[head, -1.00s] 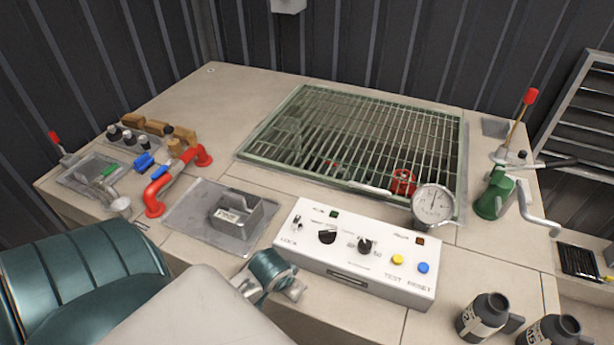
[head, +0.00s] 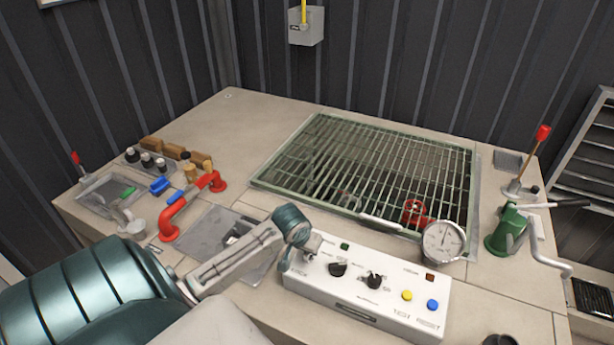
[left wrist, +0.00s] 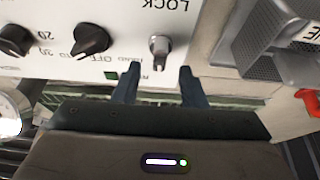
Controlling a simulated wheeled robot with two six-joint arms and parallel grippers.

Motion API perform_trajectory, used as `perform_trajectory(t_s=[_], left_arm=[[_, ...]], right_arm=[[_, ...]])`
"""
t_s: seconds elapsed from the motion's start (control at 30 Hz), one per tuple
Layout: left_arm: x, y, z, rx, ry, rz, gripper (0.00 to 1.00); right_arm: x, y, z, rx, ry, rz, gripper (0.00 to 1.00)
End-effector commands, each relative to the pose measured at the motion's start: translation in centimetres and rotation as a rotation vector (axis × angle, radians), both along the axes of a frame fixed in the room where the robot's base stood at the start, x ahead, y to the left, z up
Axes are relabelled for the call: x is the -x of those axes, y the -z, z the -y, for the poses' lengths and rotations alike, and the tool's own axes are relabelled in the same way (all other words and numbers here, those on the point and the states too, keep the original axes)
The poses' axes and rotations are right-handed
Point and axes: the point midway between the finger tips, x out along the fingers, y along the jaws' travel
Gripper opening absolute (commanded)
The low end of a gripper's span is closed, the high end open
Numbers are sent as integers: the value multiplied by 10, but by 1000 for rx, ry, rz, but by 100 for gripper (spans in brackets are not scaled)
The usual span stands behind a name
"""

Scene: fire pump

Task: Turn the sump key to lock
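The sump key is a small silver key switch (left wrist: 159,48) on the white control panel (head: 372,290), beside the printed word LOCK in the left wrist view. That view shows the panel upside down. My left gripper (left wrist: 158,84) is open, with its two dark fingertips apart and the key a little beyond the gap between them. The fingers do not touch the key as far as I can see. In the head view my left gripper (head: 298,262) is over the panel's left end and hides the key. My right gripper is not in view.
Two black knobs (head: 338,269) (head: 373,280), a yellow button (head: 407,296) and a blue button (head: 432,305) sit on the panel. A round gauge (head: 443,241) stands behind its right end. A grey metal block (left wrist: 285,40) lies beside the panel, with a red pipe (head: 180,215) further left.

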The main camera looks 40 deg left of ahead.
Motion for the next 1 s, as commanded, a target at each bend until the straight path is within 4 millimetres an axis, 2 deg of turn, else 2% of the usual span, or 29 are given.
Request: perform_trajectory(t_s=[0.1, 0.3, 0.63, 0.83, 1.0], left_arm=[[-7, 16, -2, 1, -2, -2, 38], [-13, 32, -4, 0, 1, 0, 38], [-14, 36, -4, -1, 3, 1, 38], [-14, 35, -4, -1, 3, 1, 0], [-14, 35, -4, -1, 5, 1, 0]], right_arm=[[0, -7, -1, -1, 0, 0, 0], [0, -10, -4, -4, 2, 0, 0], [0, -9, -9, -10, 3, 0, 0], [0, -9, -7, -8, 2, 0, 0], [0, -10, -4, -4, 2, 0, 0]])
